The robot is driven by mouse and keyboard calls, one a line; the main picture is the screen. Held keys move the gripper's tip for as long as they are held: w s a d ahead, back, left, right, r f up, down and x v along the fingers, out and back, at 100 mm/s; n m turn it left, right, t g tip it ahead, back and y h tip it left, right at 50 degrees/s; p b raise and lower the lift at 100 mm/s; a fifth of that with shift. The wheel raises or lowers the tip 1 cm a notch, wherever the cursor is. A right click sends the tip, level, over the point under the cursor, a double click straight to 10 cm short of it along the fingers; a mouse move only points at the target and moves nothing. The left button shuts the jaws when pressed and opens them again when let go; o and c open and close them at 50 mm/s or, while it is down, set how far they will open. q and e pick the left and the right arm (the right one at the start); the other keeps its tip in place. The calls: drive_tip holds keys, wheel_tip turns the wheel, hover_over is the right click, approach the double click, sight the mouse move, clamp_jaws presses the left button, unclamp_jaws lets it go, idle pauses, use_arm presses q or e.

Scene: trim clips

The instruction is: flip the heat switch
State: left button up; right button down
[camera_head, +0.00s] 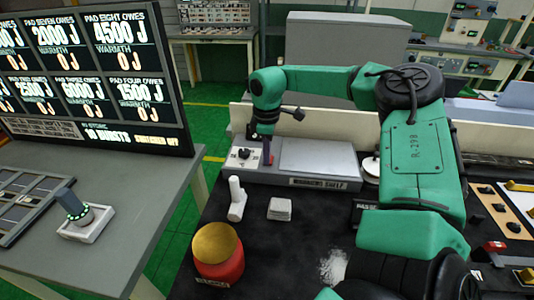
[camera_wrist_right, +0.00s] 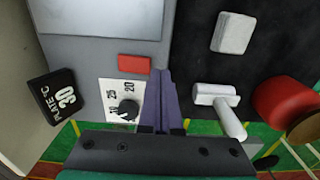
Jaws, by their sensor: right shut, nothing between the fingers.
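A grey unit labelled "WARMING SHELF" (camera_head: 318,183) stands at the back of the black work surface. Its left end carries a white dial plate with a black knob (camera_head: 243,153). In the right wrist view the knob (camera_wrist_right: 128,110) sits on the plate, marked 20 and 25, beside a red rectangular piece (camera_wrist_right: 134,63). I cannot tell which of these is the heat switch. My right gripper (camera_head: 267,160) points down just right of the knob. In the right wrist view its purple fingers (camera_wrist_right: 161,88) are shut and empty, apart from the knob. My left gripper is not in view.
A white cylindrical piece (camera_head: 236,198), a pale square block (camera_head: 280,209) and a red pot with a gold top (camera_head: 217,252) stand in front of the shelf. A large screen (camera_head: 92,75) stands at the left.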

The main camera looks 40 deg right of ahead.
sight(267, 170)
drive_tip(key=shift+f+b, duration=1.5)
drive_tip(key=shift+f, duration=0.05)
idle(0.6)
drive_tip(key=shift+s, duration=0.1)
drive_tip(key=shift+r+p, duration=0.35)
drive_tip(key=shift+r, duration=0.2)
drive_tip(key=shift+r+p, duration=1.55)
drive_tip(key=shift+r, duration=1.4)
